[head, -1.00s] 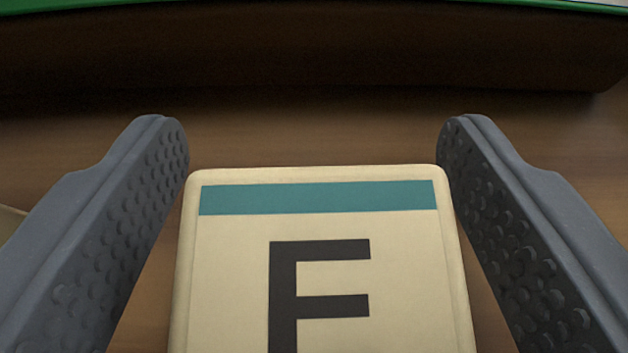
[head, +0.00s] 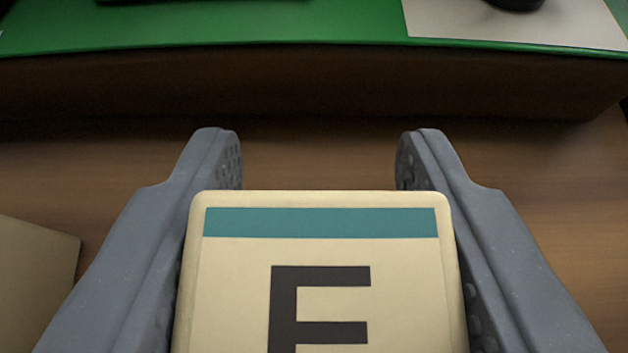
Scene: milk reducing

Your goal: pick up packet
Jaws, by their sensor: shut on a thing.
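The packet (head: 322,250) is cream coloured with a teal band across its top and a large dark letter, cut off by the lower edge of the picture. It sits between the two grey fingers of my gripper (head: 318,165), which are shut on its left and right sides. The fingertips reach past the packet's far edge. The packet's lower part is out of view.
A brown wooden surface (head: 320,150) lies below. Beyond it stands a raised dark step with a green top (head: 250,32). A pale sheet (head: 520,22) and dark objects are on the green. A flat beige item (head: 35,270) lies at the left.

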